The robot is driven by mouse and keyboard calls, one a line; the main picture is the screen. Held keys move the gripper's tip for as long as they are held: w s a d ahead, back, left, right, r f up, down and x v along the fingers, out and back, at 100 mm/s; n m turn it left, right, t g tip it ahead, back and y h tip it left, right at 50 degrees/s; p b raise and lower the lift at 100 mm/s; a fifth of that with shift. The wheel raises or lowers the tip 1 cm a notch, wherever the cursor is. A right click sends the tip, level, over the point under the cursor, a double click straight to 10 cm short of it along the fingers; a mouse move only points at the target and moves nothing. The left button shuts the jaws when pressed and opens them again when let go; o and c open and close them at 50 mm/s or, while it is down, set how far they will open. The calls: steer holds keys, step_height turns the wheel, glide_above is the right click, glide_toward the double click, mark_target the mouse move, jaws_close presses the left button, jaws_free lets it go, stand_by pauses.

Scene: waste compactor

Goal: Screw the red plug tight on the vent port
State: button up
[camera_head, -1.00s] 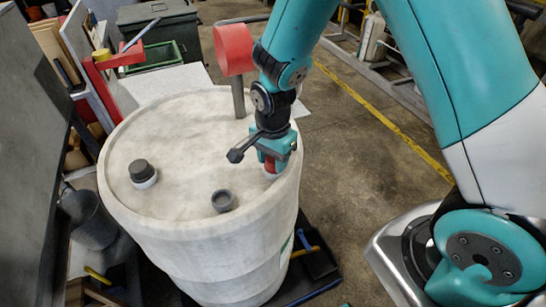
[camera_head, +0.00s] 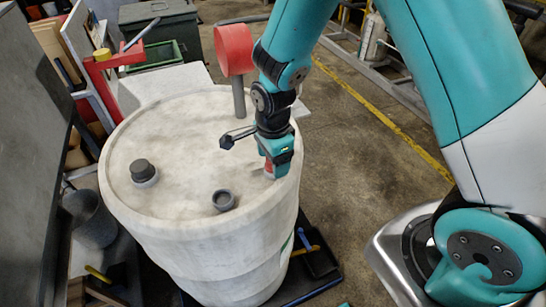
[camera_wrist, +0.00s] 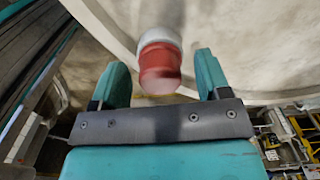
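The red plug (camera_wrist: 160,68) sits on the white vent port (camera_wrist: 160,38), near the right rim of a pale drum (camera_head: 185,120). My gripper (camera_wrist: 161,62) has one teal finger on each side of the plug, with a visible gap on both sides, so it is open around the plug. In the head view my gripper (camera_head: 272,163) points down at the drum top and hides most of the red plug (camera_head: 269,170). The port is largely hidden there. I cannot tell how far the plug is screwed in.
On the drum top are a dark capped fitting (camera_head: 143,171), an open grey fitting (camera_head: 223,200) and a red round piece on a grey post (camera_head: 234,52), close behind my arm. A red bracket (camera_head: 110,62) stands at the left. Open floor (camera_head: 370,180) lies to the right.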

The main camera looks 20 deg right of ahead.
steer(key=shift+c, duration=0.4)
steer(key=n, duration=0.5)
steer(key=shift+d, duration=0.1)
steer(key=n, duration=0.5)
steer(key=shift+n+p, duration=0.3)
steer(key=n, duration=1)
steer(key=c, duration=1)
steer(key=m, duration=0.5)
steer(key=shift+p, duration=0.35)
